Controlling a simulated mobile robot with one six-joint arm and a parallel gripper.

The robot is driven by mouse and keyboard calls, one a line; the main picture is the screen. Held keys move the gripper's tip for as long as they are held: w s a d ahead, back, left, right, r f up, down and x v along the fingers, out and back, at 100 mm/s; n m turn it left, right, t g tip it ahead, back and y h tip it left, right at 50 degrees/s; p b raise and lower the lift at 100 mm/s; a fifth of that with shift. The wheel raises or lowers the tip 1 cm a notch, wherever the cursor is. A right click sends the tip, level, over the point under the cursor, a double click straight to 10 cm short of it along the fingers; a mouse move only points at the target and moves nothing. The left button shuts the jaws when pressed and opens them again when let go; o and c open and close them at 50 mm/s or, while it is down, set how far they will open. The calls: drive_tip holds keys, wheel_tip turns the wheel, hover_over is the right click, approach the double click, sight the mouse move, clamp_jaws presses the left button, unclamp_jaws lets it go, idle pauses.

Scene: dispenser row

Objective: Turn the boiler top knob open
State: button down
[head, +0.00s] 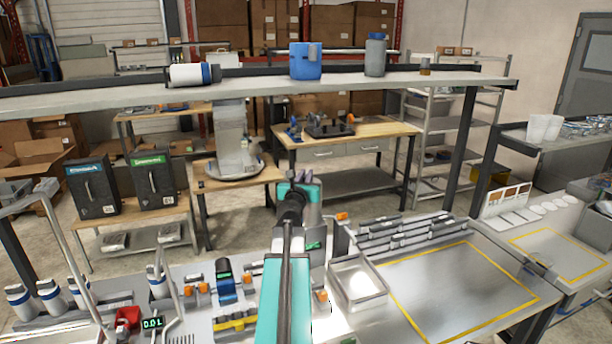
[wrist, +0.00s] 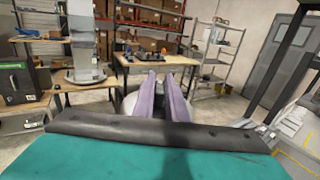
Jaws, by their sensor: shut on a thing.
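My gripper (head: 309,196) is at the centre of the head view, at the top of a grey metal body with a small green display (head: 316,246), which looks like the boiler. My arm hides much of this body. In the wrist view the two pale purple fingers of my gripper (wrist: 164,80) reach forward close together. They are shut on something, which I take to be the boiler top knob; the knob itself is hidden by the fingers. A rounded silver surface (wrist: 131,104) shows beside and below the fingers.
An orange-tipped metal part (head: 343,216) stands just right of my gripper. A metal bin (head: 358,284) is beside it on the counter. A blue device (head: 225,280) stands to the left. A shelf (head: 120,94) with bottles spans behind. The yellow-outlined counter area (head: 455,285) is clear.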

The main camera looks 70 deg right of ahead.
drive_tip(key=c, duration=1.8)
unclamp_jaws()
drive_tip(key=shift+a, duration=0.1)
